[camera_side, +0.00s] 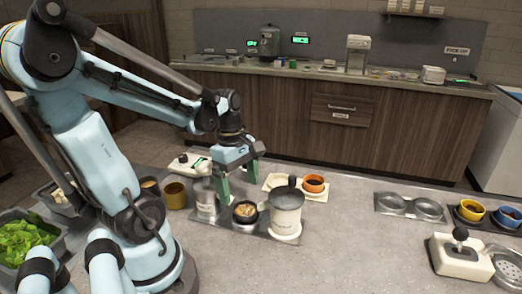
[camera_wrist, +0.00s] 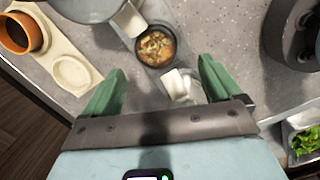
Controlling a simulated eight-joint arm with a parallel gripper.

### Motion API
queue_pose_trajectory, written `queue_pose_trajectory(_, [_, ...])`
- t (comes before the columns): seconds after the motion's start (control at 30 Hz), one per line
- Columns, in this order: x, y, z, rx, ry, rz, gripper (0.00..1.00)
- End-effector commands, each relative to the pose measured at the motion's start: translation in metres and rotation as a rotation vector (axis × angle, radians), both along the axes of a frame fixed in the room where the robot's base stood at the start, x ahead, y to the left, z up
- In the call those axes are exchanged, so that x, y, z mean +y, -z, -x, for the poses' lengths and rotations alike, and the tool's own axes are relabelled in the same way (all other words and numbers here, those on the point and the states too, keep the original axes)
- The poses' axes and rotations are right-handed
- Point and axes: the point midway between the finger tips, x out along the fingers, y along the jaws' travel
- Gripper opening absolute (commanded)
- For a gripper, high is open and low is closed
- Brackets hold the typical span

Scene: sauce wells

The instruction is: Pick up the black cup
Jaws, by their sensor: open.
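The black cup (camera_side: 246,212) stands upright on a metal plate on the counter, between a white dispenser and a large white pitcher. It has a dark rim and chunky brown contents. It also shows near the top middle of the wrist view (camera_wrist: 156,46). My gripper (camera_side: 238,181) has green fingers, open and empty, pointing down above and behind the cup in the side view. In the wrist view the cup lies ahead of the gap between the fingertips (camera_wrist: 162,68), apart from both fingers.
The white dispenser (camera_side: 205,203) stands close left of the cup, its top (camera_wrist: 180,85) between my fingers. The pitcher (camera_side: 286,213) stands close right. An orange cup (camera_side: 313,184) sits on a cream tray behind. A yellowish cup (camera_side: 175,196) is at left. Counter in front is clear.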

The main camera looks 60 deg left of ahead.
Motion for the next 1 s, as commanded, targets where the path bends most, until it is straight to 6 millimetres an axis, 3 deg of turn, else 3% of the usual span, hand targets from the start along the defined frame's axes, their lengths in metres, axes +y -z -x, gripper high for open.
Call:
queue_pose_trajectory(0.37, [-0.002, 0.017, -0.002, 0.000, 0.002, 0.000, 0.92])
queue_pose_trajectory(0.8, [-0.006, 0.057, -0.010, -0.001, 0.001, -0.003, 0.92])
queue_pose_trajectory(1.0, [-0.007, 0.065, -0.010, -0.002, 0.001, -0.004, 0.92])
